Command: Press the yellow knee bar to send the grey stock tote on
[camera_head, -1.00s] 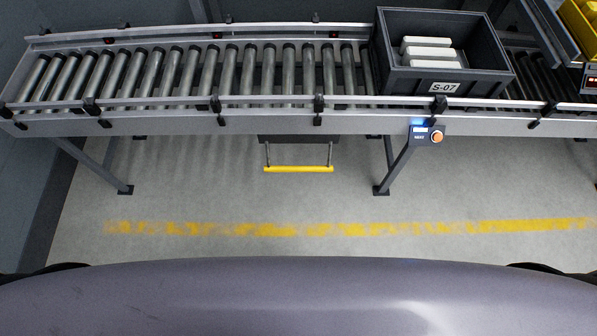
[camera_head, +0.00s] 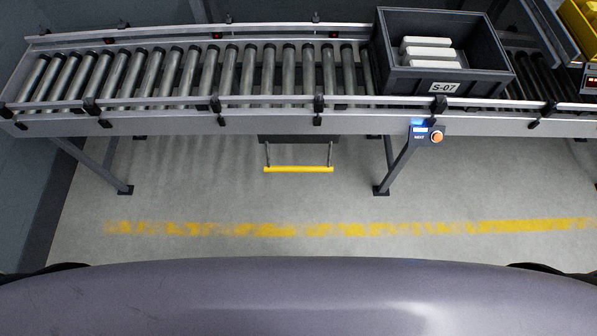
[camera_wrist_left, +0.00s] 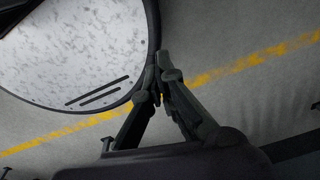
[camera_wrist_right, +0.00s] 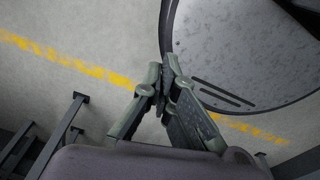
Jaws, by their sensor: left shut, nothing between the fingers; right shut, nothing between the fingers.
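The grey stock tote (camera_head: 470,84), labelled S-07, sits on the roller conveyor (camera_head: 190,118) right of centre in the head view. It holds several white blocks (camera_head: 428,51). The yellow knee bar (camera_head: 298,169) hangs on two short rods below the conveyor's near side, left of the tote. My grippers are out of the head view. In the left wrist view my left gripper (camera_wrist_left: 162,62) is shut and empty, beside a round pale plate. In the right wrist view my right gripper (camera_wrist_right: 163,68) is shut and empty, over the floor. Neither is at the bar.
A small panel (camera_head: 422,135) with a lit blue display and an orange button (camera_head: 437,136) is mounted on the conveyor's front, below the tote. Conveyor legs (camera_head: 396,165) stand on either side of the bar. A worn yellow floor line (camera_head: 330,230) crosses clear floor before the conveyor.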

